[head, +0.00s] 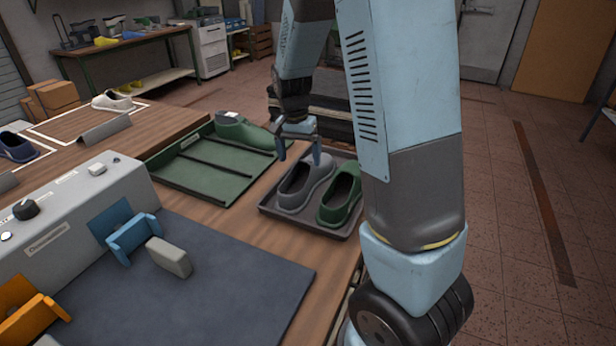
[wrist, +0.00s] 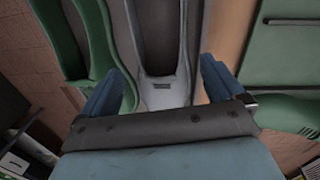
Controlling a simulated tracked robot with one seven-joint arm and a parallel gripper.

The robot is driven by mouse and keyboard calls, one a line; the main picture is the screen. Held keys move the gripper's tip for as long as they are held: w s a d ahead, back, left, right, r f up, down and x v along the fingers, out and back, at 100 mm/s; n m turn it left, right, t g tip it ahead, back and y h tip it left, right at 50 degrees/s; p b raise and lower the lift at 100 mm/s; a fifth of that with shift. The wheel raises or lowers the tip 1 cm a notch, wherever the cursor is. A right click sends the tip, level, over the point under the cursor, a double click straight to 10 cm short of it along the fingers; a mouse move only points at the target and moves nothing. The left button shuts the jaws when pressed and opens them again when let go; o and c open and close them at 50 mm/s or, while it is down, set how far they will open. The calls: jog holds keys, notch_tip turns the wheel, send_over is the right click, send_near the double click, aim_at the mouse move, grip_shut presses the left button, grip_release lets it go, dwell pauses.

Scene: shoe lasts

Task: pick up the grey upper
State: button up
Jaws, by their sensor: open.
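The grey upper (head: 305,183) lies in a dark tray (head: 300,221) on the bench, beside a green upper (head: 340,194) to its right. My gripper (head: 300,155) is above the far end of the grey upper, fingers pointing down and apart. In the wrist view the fingers of my gripper (wrist: 162,95) stand on either side of the end of the grey upper (wrist: 163,92), with nothing clearly gripped. The green upper (wrist: 70,50) shows to the left there. Whether the fingers touch the grey upper cannot be told.
A green divided tray (head: 195,180) with another green shoe (head: 240,131) stands left of the dark tray. A dark mat (head: 215,270) with a blue holder (head: 133,232) and a grey block (head: 168,256) is nearer. A grey control box (head: 75,215) stands at the left.

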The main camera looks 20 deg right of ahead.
jog(key=shift+s+f, duration=0.1)
jog(key=shift+f, duration=3.8)
jog(key=shift+c, duration=0.3)
jog(key=c, duration=0.8)
